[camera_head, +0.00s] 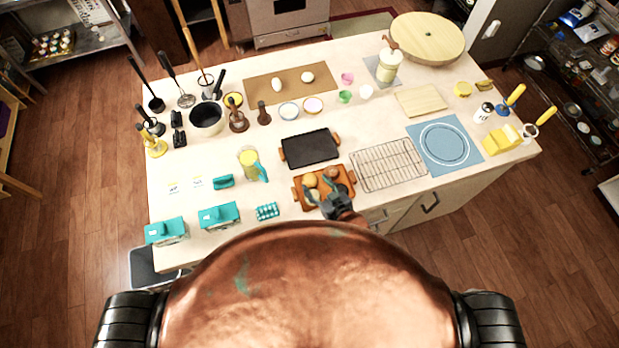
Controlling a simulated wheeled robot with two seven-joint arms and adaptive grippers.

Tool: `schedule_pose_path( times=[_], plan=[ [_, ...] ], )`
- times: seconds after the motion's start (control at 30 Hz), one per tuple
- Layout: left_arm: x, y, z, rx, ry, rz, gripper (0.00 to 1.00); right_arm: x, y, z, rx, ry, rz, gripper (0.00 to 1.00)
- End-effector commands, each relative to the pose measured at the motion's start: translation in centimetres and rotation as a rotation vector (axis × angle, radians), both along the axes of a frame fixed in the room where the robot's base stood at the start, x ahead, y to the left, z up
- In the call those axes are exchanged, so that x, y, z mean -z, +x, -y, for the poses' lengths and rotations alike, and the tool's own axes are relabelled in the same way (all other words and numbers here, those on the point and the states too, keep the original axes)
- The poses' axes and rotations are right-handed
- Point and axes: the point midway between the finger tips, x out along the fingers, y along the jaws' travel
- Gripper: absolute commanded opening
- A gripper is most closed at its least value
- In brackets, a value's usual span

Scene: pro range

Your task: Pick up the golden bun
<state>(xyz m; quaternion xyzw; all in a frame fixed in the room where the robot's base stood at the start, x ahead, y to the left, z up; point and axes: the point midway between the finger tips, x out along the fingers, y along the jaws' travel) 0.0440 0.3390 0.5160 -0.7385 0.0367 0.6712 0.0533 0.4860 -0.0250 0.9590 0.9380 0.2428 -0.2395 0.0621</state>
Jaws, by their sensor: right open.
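A brown wooden tray (298,196) with handles lies near the front edge of the counter. It holds a few small round buns. One golden-tan bun (310,180) sits at the tray's left back, and a browner bun (332,172) sits to its right. My left gripper is not in view.
A black griddle (310,149) lies just behind the tray. A wire rack (388,165) is close on the right, with a blue mat (444,146) beyond it. Teal boxes (218,216) and a yellow jug (249,162) stand to the left.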

Motion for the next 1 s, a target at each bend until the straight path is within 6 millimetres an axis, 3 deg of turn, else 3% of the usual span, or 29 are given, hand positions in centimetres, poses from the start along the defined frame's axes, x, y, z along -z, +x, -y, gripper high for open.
schedule_pose_path(
  times=[0.4, 0.7, 1.0],
  plan=[
    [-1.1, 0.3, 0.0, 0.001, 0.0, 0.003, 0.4, 2.0, 3.8, -2.5, -0.003, 0.0, 0.001, 0.51],
    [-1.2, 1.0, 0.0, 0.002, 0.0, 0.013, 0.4, 2.3, 4.0, -2.7, -0.004, 0.0, 0.001, 0.5],
    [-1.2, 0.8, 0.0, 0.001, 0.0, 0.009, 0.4, 2.3, 4.0, -2.7, -0.004, 0.0, 0.0, 0.3]
  ],
)
